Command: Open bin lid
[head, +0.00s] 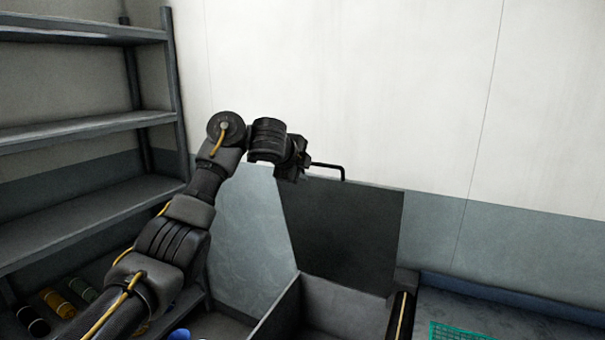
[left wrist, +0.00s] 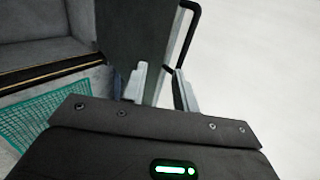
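The bin (head: 272,322) stands at the bottom centre of the head view, and its grey inside shows. Its dark lid (head: 345,235) stands raised, roughly upright, at the bin's back near the wall. A black bar handle (head: 330,167) sticks up at the lid's top edge and also shows in the left wrist view (left wrist: 190,30). My left gripper (head: 296,168) is at the lid's upper left, close to the handle. In the left wrist view its two fingers (left wrist: 160,85) are apart, with the handle and lid just beyond them. Whether they touch the lid is unclear. My right gripper is not in view.
A grey metal shelf rack (head: 85,130) stands on the left, with several coloured rolls (head: 57,302) low down. A blue object (head: 180,334) lies near the bin. A green net (head: 455,331) lies at right. The wall is close behind the lid.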

